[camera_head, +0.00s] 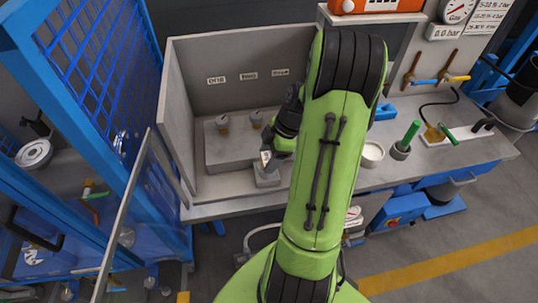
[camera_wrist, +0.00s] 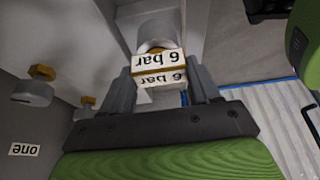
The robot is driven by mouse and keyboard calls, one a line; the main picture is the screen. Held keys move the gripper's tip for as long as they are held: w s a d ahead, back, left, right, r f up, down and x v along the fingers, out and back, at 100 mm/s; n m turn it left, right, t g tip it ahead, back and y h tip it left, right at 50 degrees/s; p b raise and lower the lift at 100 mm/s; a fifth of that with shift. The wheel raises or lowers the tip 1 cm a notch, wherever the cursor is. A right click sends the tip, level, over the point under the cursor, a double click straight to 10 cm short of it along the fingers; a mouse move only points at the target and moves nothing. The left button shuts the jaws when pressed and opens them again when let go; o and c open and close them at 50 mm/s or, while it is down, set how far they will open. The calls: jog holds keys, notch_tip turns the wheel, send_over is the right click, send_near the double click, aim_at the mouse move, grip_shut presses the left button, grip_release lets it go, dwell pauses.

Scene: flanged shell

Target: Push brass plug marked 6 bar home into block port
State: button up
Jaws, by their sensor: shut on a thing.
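The brass plug (camera_wrist: 160,69) carries two white labels reading "6 bar", upside down in the wrist view. My gripper (camera_wrist: 162,84) is shut on it, one grey finger at each side. A grey block (camera_wrist: 160,22) with a round, light-rimmed opening lies just beyond the plug. The plug overlaps this opening, and I cannot tell how deep it sits. In the head view my gripper (camera_head: 272,150) is low at the front of the booth, above a small grey block (camera_head: 268,178). The plug there is mostly hidden; only a small pale label shows.
Grey booth walls (camera_head: 245,60) enclose the back and left. A white bowl (camera_head: 372,153) and a cup with a green handle (camera_head: 400,150) stand right of my arm.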

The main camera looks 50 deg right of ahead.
jog(key=shift+f, duration=0.2)
jog(key=o, duration=1.2)
jog(key=p+v, duration=0.3)
jog(key=v, duration=1.3)
jog(key=shift+p, duration=0.3)
jog(key=shift+f, duration=0.15)
